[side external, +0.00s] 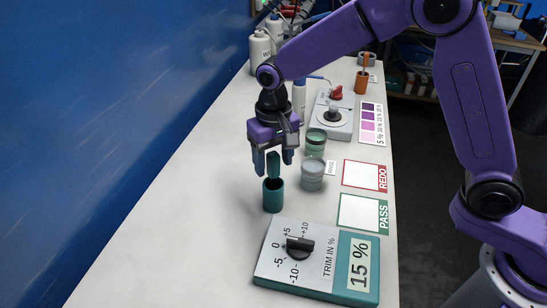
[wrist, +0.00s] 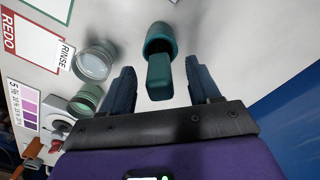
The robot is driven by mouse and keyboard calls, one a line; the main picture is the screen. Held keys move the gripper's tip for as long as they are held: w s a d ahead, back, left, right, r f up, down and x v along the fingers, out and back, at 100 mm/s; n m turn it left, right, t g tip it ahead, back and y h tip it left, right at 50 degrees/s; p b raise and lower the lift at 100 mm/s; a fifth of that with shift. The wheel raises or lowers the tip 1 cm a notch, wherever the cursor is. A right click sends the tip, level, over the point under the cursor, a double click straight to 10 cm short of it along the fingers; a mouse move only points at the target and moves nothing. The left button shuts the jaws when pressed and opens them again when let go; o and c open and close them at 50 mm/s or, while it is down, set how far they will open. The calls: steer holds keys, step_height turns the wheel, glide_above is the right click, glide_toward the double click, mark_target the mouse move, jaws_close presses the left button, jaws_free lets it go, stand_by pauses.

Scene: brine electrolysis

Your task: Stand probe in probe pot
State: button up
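The teal probe (side external: 273,165) is upright, its lower end at the mouth of the dark teal probe pot (side external: 273,198). Its lower tip is hidden inside the pot, and its block-shaped top stands clear of the rim. In the wrist view the probe (wrist: 160,78) lies between my two fingers, with the pot (wrist: 160,29) just beyond it. My gripper (side external: 273,168) is around the top of the probe, pointing down. In the wrist view my gripper (wrist: 161,82) is open, with a gap on each side of the probe.
A trim dial box (side external: 313,262) reading 15 % stands in front. The rinse jar (side external: 312,175) and a green jar (side external: 315,143) stand right of the pot. PASS (side external: 362,212) and REDO (side external: 363,175) cards lie further right. The bench left of the pot is clear, up to the blue wall.

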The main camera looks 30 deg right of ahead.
steer(key=shift+r, duration=0.15)
step_height(320, 180, up, 17)
stand_by(0.6)
stand_by(0.5)
steer(key=s+d+f+n, duration=0.4)
steer(key=s+d, duration=0.3)
steer(key=s, duration=0.2)
steer(key=s+d+f+n, duration=0.4)
steer(key=s+d, duration=0.3)
steer(key=s, duration=0.3)
steer(key=s+d+f+n, duration=0.4)
steer(key=s+d, duration=0.3)
steer(key=s, duration=0.2)
steer(key=shift+s+n, duration=0.3)
steer(key=shift+s, duration=0.1)
